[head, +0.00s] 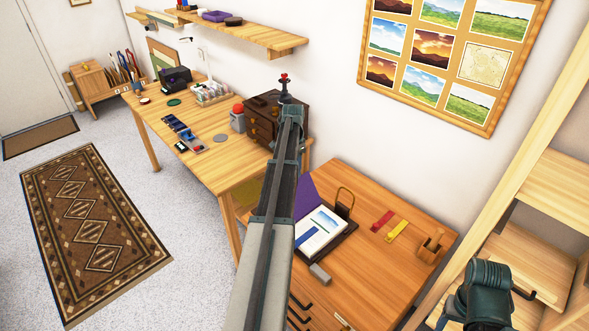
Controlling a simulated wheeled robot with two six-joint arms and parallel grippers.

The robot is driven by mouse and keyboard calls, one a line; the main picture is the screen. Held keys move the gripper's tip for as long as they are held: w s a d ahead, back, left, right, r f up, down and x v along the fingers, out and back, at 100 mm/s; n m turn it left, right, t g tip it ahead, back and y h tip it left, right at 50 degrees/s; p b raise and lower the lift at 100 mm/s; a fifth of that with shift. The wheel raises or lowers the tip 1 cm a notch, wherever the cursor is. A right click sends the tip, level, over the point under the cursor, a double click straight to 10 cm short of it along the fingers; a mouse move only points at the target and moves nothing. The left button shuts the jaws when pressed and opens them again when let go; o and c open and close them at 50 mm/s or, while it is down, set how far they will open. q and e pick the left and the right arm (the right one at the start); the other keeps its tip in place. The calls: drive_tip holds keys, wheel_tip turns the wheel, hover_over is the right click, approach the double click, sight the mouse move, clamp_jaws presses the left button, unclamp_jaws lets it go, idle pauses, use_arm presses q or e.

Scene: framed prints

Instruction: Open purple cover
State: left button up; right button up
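A purple cover (305,194) stands raised at the left side of a white page with blue print (318,231) on the wooden cabinet top. My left arm passes in front of its left part and hides some of it. The page lies in a dark holder or folder (342,241). My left gripper (291,108) is at the end of the long arm, in front of the dark brown drawer box and well beyond the cover in the picture; its fingers cannot be made out clearly. My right gripper (487,285) is at the bottom right, away from the cover; its fingers are not clear.
The cabinet (385,270) also holds a padlock-like object (344,203), red (382,220) and yellow (396,231) strips, a wooden cup (431,246) and a grey block (320,274). A longer desk (225,172) stands behind left. A shelf unit (540,240) is at right.

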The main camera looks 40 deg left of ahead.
wheel_tip(320, 180, up, 9)
drive_tip(key=p, duration=0.8)
